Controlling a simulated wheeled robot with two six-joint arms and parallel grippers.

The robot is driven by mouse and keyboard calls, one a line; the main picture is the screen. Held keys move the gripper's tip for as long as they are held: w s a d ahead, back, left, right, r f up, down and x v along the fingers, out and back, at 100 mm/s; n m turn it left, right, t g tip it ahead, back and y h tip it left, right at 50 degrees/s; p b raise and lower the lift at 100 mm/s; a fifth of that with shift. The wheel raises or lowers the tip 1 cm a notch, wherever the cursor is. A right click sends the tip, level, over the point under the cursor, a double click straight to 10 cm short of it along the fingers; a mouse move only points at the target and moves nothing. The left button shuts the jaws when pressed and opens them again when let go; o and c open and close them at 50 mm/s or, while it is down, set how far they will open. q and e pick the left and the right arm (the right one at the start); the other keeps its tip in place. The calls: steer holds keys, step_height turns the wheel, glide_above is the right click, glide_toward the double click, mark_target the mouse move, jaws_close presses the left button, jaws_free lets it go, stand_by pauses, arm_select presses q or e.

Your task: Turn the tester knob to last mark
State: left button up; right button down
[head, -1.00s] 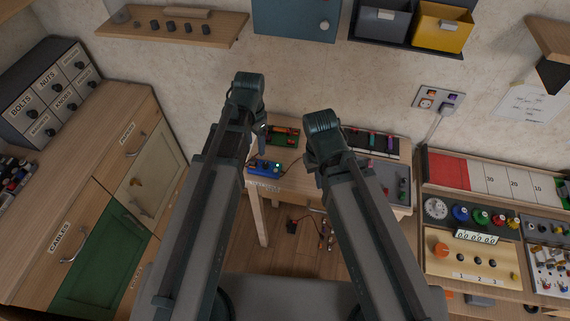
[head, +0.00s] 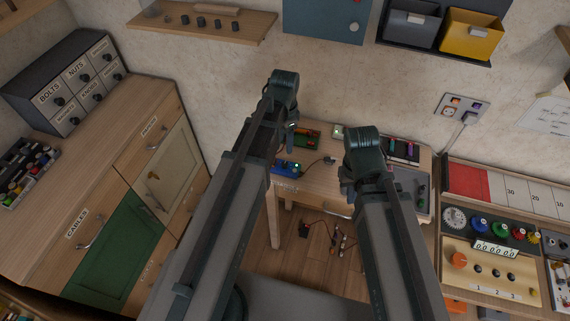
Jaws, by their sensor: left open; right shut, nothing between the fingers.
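On the right is a wooden panel (head: 485,262) with an orange round knob (head: 458,260), a row of small black knobs and the marks 1, 2 and 3. A white counter (head: 496,250) sits at its top edge. I cannot tell for sure whether this is the tester, nor where the knob points. A blue device (head: 287,168) with a green light is on the small table. My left gripper (head: 291,133) is open above the table's left part. My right gripper (head: 346,188) is shut and empty above the table's front. Both are well left of the panel, and my arms partly hide them.
The small wooden table (head: 318,184) stands against the wall, with a green board (head: 307,139) and a grey tray (head: 408,188). A wooden cabinet (head: 120,150) with a green door fills the left. A wall socket (head: 461,108) is at right. A shelf and bins hang above.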

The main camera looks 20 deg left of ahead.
mark_target(285, 163)
arm_select(q)
step_height(285, 163, down, 11)
steer(key=b, duration=1)
steer(key=shift+c, duration=0.2)
jaws_close()
